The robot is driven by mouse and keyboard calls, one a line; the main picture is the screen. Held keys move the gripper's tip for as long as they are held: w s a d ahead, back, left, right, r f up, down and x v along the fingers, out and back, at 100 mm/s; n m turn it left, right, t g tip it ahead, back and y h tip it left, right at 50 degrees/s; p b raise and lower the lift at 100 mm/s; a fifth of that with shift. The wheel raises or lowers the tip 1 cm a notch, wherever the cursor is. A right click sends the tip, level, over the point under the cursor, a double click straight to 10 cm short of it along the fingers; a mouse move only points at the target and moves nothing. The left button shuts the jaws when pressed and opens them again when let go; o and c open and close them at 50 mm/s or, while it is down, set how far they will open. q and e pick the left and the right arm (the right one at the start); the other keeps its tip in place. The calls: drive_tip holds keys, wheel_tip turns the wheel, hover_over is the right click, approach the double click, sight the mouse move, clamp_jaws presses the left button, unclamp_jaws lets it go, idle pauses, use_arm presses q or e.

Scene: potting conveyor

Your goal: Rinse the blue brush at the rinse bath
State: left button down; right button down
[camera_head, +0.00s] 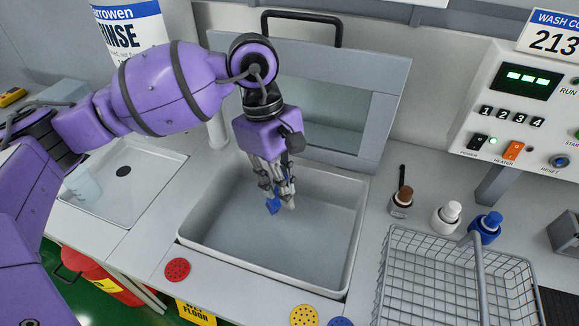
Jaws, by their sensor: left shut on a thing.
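My left gripper (280,192) reaches in from the left and points down over the grey rectangular bath (354,255). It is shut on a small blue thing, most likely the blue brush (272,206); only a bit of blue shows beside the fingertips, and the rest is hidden. The blue part shows against the inside of the bath. I cannot tell whether it touches the water or the floor of the bath. My right gripper is out of view.
A framed clear panel (384,105) with a black handle stands behind the bath. Brown, white (447,214) and blue (487,225) topped items stand to the right. A wire basket (455,280) is front right, below a control box (520,100). A shallow sink (130,190) lies left.

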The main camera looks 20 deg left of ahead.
use_arm(q)
drive_tip(key=w+a+b+x, duration=0.1)
drive_tip(key=b+x, duration=0.3)
drive_tip(key=x, duration=0.5)
drive_tip(key=shift+a+f, duration=0.15)
drive_tip(key=shift+a, duration=0.15)
idle(0.7)
idle(0.5)
